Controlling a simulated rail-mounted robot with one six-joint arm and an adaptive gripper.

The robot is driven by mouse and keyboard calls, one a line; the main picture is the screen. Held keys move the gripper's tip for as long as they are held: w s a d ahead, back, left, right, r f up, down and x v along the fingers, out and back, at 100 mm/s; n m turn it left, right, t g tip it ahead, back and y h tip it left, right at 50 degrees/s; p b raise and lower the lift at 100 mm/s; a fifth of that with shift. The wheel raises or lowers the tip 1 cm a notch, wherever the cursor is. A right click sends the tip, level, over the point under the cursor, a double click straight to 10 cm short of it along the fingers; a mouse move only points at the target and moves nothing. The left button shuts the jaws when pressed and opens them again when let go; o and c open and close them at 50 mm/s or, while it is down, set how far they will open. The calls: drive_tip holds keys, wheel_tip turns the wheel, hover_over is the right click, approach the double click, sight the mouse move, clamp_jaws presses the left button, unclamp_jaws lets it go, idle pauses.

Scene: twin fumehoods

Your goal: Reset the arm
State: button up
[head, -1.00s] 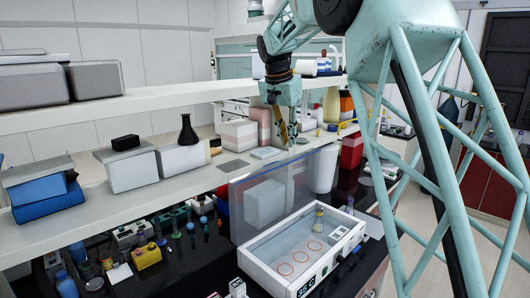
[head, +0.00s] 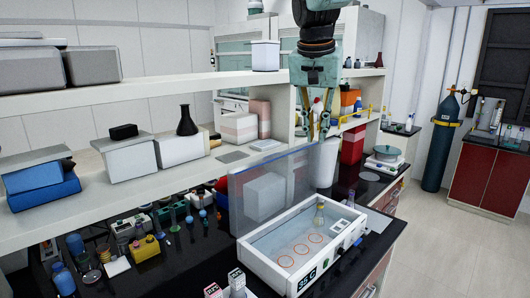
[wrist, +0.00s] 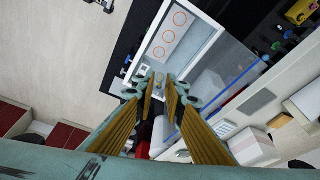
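My gripper (head: 316,134) hangs down from my arm at the upper middle of the head view, above the back of the white water bath (head: 262,262). Its two ochre fingers are apart with nothing between them. In the wrist view my gripper (wrist: 164,82) also shows open and empty, with the bath (wrist: 200,52) beyond and below the fingertips.
A transparent upright panel (head: 262,195) stands along the bath's left side. Shelves (head: 130,90) with boxes and a dark flask (head: 186,122) lie left. A white cylinder (head: 327,163) stands behind the bath. Open floor (head: 465,240) lies right.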

drive_tip(key=s+d+f+n+b, duration=0.15)
drive_tip(key=s+f, duration=0.25)
drive_tip(key=s, duration=0.8)
drive_tip(key=s+d+f+n+b, duration=0.1)
drive_tip(key=s+d+f+b, duration=0.2)
drive_tip(key=s, duration=1)
drive_tip(key=s+d+f+n+b, duration=0.1)
drive_tip(key=s+d+f+b, duration=0.2)
drive_tip(key=s, duration=0.9)
drive_tip(key=s+a+f+n+y+b, duration=0.1)
drive_tip(key=s+f+b, duration=0.1)
drive_tip(key=s+f, duration=0.8)
drive_tip(key=s, duration=0.3)
drive_tip(key=shift+a+f+t, duration=0.15)
drive_tip(key=shift+f+t, duration=0.05)
drive_tip(key=shift+t, duration=0.1)
